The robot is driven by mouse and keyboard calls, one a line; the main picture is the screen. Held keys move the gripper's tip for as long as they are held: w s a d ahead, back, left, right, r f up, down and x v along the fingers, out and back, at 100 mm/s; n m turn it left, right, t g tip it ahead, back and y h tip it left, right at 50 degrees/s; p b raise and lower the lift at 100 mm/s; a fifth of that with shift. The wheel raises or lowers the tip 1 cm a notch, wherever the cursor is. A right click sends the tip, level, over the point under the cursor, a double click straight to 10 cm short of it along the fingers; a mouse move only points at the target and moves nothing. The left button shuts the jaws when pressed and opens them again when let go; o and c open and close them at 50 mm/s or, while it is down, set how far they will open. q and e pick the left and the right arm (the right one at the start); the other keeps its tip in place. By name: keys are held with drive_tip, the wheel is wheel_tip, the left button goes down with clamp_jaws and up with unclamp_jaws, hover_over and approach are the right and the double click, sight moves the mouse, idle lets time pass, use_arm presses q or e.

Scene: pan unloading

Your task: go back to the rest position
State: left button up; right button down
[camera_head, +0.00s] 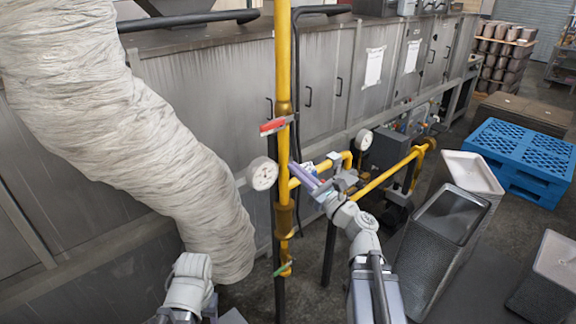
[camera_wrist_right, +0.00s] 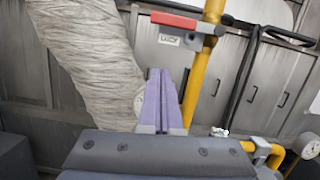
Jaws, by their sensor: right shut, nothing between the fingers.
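My right gripper (camera_head: 305,175) is raised in front of the yellow gas pipe in the head view, with purple fingers pointing up and to the left. In the right wrist view its two purple fingers (camera_wrist_right: 161,101) lie side by side, shut with nothing between them. The left arm shows only as a white link (camera_head: 188,285) at the bottom of the head view. My left gripper is not in view.
A yellow pipe (camera_head: 283,80) with a red valve handle (camera_head: 272,126) and a gauge (camera_head: 262,173) stands close to the right gripper. A large wrapped duct (camera_head: 120,130) hangs at left. Metal pans (camera_head: 437,245) stand at right, before a blue pallet (camera_head: 520,155).

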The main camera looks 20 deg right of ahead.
drive_tip(key=shift+s+d+f, duration=0.1)
drive_tip(key=shift+s+d, duration=0.05)
drive_tip(key=shift+s, duration=0.25)
drive_tip(key=s+a+f+n+g+y, duration=0.1)
drive_tip(key=a+f+n+g+y, duration=0.1)
drive_tip(key=a+f+n+g, duration=0.45)
drive_tip(key=s+a+f+n+g+y, duration=0.1)
drive_tip(key=a+f+n+g+y, duration=0.15)
drive_tip(key=a+n, duration=0.5)
drive_tip(key=s+a+f+n+g+h, duration=0.4)
drive_tip(key=s+a+f+n+g, duration=0.2)
drive_tip(key=s+a+f+n, duration=0.35)
drive_tip(key=s+d+f+n+g+h, duration=0.3)
drive_tip(key=s+f+n+h, duration=0.4)
drive_tip(key=n+h, duration=0.3)
drive_tip(key=shift+d+f+g, duration=0.35)
drive_tip(key=shift+f+g, duration=0.25)
drive_tip(key=shift+f, duration=0.2)
drive_tip(key=shift+n, duration=0.25)
